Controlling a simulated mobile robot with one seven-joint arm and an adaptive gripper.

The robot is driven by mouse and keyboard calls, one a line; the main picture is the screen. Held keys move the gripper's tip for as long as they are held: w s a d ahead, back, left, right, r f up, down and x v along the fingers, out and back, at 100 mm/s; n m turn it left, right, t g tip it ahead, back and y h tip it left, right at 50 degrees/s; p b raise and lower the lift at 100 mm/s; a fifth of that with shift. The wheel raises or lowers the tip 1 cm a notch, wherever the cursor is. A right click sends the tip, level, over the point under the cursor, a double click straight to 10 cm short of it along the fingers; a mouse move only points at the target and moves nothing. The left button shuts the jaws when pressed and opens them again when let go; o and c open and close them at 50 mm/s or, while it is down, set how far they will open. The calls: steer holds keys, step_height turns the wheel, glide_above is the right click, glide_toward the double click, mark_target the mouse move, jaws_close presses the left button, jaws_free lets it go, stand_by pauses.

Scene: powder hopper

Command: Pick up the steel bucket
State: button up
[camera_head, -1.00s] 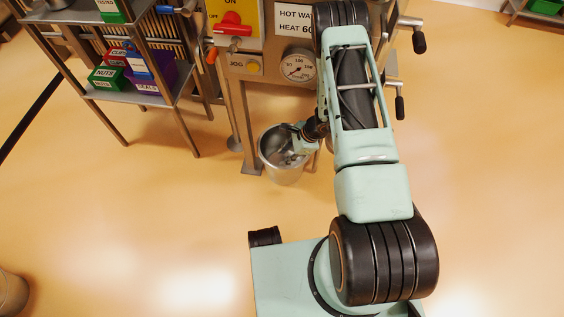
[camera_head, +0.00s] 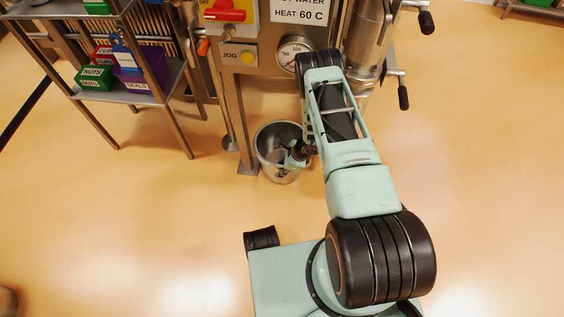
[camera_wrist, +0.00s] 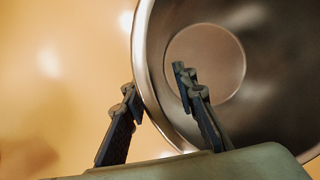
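The steel bucket (camera_head: 268,166) stands upright on the floor below the machine, its open mouth facing up. In the wrist view the bucket (camera_wrist: 262,85) fills the right side, with its round bottom visible inside. My gripper (camera_wrist: 155,81) is open and straddles the near-left rim: the left finger is outside the wall, the right finger is over the inside. A gap shows between the right finger and the rim; whether the left finger touches the wall I cannot tell. In the head view my gripper (camera_head: 291,156) is at the bucket's right side, partly hidden by my arm.
The machine with a dial (camera_head: 294,53) and a red switch (camera_head: 225,15) stands behind the bucket. Its metal leg (camera_head: 246,130) is close to the bucket's left. A shelf with boxes (camera_head: 97,77) stands further left. The floor (camera_head: 150,230) in front is clear.

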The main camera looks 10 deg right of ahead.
steer(key=shift+x, duration=1.05)
jaws_close()
steer(key=shift+w+r, duration=0.15)
